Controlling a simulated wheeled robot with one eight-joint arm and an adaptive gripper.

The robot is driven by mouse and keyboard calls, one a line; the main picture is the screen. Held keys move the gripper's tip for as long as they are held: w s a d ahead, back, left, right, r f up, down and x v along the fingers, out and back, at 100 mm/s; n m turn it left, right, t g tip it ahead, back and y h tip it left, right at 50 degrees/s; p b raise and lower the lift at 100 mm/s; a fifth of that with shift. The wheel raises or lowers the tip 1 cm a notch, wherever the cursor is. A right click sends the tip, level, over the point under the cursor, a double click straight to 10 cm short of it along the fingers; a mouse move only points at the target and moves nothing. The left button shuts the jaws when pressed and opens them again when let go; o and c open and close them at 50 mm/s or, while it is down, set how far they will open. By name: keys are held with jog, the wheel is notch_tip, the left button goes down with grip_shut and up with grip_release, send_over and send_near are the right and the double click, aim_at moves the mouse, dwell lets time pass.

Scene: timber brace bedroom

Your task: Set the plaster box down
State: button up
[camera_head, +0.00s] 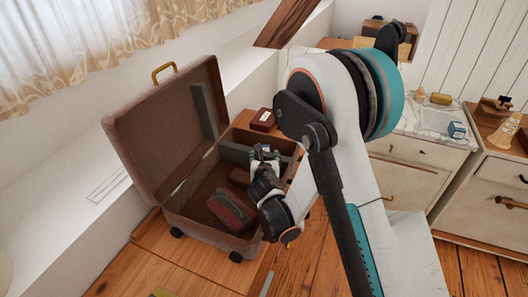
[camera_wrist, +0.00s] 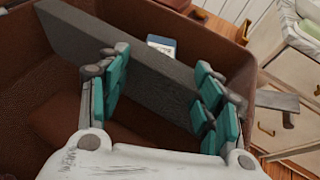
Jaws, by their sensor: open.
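A small white and blue box, likely the plaster box (camera_wrist: 161,45), shows in the wrist view. It is inside the suitcase (camera_wrist: 25,75), on the far side of a grey divider (camera_wrist: 130,62), and the divider hides its lower part. In the head view I cannot make it out near my gripper. My gripper (camera_head: 264,152) is over the open brown suitcase (camera_head: 185,228). In the wrist view its teal fingers (camera_wrist: 163,98) are spread wide with nothing between them but the view of the divider. The gripper is apart from the box.
A dark red and grey block (camera_head: 231,210) lies in the suitcase's near compartment. The raised lid (camera_head: 160,135) stands at the left. A dark red box (camera_head: 262,119) sits behind the suitcase. Cabinets (camera_head: 400,180) stand at the right, with a blue box (camera_head: 457,130) on top.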

jog(key=shift+v, duration=1.55)
